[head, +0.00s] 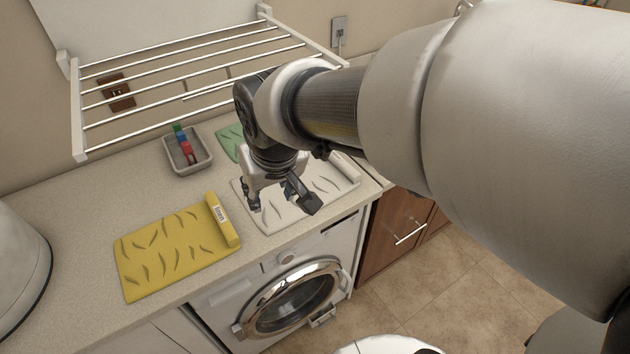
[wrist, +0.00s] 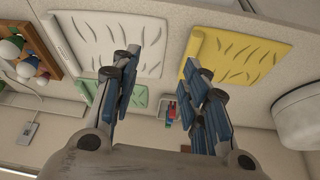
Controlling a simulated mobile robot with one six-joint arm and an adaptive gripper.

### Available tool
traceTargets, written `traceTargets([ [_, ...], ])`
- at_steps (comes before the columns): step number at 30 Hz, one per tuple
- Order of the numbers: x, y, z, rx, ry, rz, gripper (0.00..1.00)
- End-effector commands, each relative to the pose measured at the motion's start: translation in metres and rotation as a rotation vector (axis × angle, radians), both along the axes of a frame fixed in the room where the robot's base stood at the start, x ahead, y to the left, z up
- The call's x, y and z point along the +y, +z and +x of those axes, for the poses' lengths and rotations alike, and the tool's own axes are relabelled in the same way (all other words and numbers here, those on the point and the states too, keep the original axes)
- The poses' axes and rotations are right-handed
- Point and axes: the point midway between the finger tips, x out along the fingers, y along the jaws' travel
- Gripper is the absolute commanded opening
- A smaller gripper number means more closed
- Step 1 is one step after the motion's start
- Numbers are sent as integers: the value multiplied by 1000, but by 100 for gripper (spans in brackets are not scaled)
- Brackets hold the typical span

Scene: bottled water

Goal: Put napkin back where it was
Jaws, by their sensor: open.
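Three cloth-like mats with dark streaks lie on the counter; I cannot tell which is the napkin. The yellow one (head: 165,255) lies flat at the front left, with a raised bar bearing a label along its right end. The white one (head: 335,184) lies to its right, under my gripper. The green one (head: 229,136) lies behind, largely hidden by my arm. My gripper (head: 283,203) is open and empty above the white mat. In the wrist view my open fingers (wrist: 160,68) show the white mat (wrist: 100,42), yellow mat (wrist: 245,60) and green mat (wrist: 138,97).
A small grey tray (head: 173,161) with coloured items stands behind the yellow mat. A wall rack (head: 77,110) with metal bars overhangs the counter's back. A rounded white object (head: 18,265) stands at far left. A washing machine (head: 230,300) is below the counter's front edge.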

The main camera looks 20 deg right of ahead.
Motion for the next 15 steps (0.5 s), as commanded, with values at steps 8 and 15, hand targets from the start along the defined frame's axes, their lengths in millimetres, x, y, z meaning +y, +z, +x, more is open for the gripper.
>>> traceTargets([
  [8,-61,19,-123,-11,-97,5,41],
  [15,-72,11,-167,-9,-126,4,41],
])
